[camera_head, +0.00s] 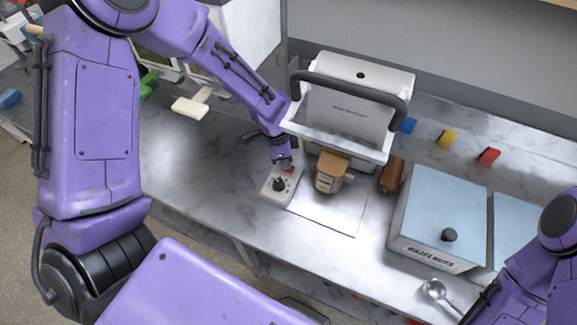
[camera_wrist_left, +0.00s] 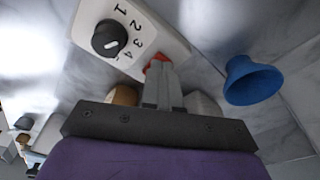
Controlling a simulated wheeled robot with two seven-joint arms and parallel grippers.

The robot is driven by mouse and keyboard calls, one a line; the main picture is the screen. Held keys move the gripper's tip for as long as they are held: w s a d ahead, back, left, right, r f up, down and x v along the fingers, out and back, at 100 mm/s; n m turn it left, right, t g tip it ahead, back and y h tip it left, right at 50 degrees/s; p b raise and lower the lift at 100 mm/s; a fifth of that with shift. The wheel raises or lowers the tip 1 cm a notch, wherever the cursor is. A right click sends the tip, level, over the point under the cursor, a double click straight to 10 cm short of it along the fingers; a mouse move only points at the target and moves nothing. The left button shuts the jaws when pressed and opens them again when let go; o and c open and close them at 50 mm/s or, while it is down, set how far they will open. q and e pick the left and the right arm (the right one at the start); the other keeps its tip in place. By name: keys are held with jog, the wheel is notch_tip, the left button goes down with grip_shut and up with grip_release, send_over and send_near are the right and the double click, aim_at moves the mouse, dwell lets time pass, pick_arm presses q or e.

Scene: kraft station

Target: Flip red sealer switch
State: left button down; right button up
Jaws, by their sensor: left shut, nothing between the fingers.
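The sealer's white control panel (camera_head: 275,193) sits on the counter in front of the sealer, with a black dial (camera_head: 279,184). In the left wrist view the panel (camera_wrist_left: 88,20) carries the dial (camera_wrist_left: 109,38) with numbers around it. The red switch (camera_wrist_left: 157,62) shows just at the tips of my left gripper (camera_wrist_left: 160,72); a bit of red also shows in the head view (camera_head: 290,170). My left gripper (camera_head: 285,166) is shut and empty, its fingertips at the switch. They partly cover it, so I cannot tell its position or whether they touch. My right gripper is out of view.
The white sealer (camera_head: 345,113) with its black handle (camera_head: 348,86) stands behind the panel. A brown bag (camera_head: 329,174) stands in front of it. A lidded steel container (camera_head: 435,210) and a ladle (camera_head: 435,290) are at right. A blue funnel-shaped thing (camera_wrist_left: 250,82) is near the left gripper.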

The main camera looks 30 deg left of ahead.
pick_arm(q)
notch_tip(320, 180, up, 2)
jog(key=p, duration=0.2)
jog(key=shift+r+p, duration=0.25)
jog(key=shift+p, duration=0.05)
jog(key=shift+r, duration=2.3)
